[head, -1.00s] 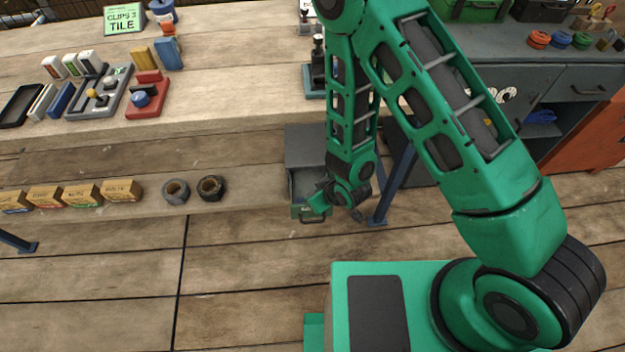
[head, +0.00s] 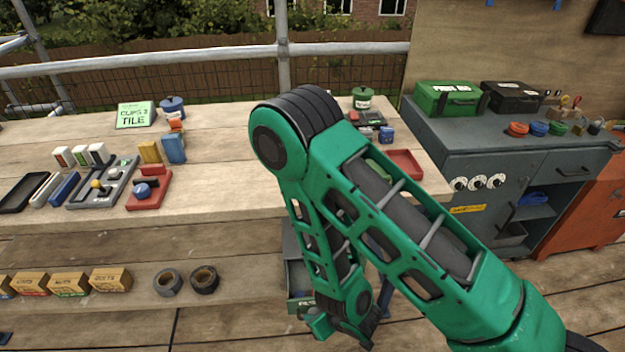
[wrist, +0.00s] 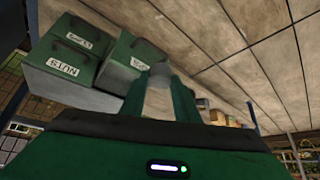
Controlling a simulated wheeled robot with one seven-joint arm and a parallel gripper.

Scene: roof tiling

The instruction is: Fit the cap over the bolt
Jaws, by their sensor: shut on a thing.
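In the head view my gripper (head: 316,326) is low beside a grey drawer unit with a green front (head: 299,303), under the bench's front edge. I cannot make out the bolt in either view.
The wooden bench (head: 230,190) holds a red block with a blue knob (head: 150,188), a grey fixture (head: 103,183) and a red tray (head: 405,163). Boxes and two tape rolls (head: 204,279) line the lower shelf. A grey cabinet (head: 480,150) stands right.

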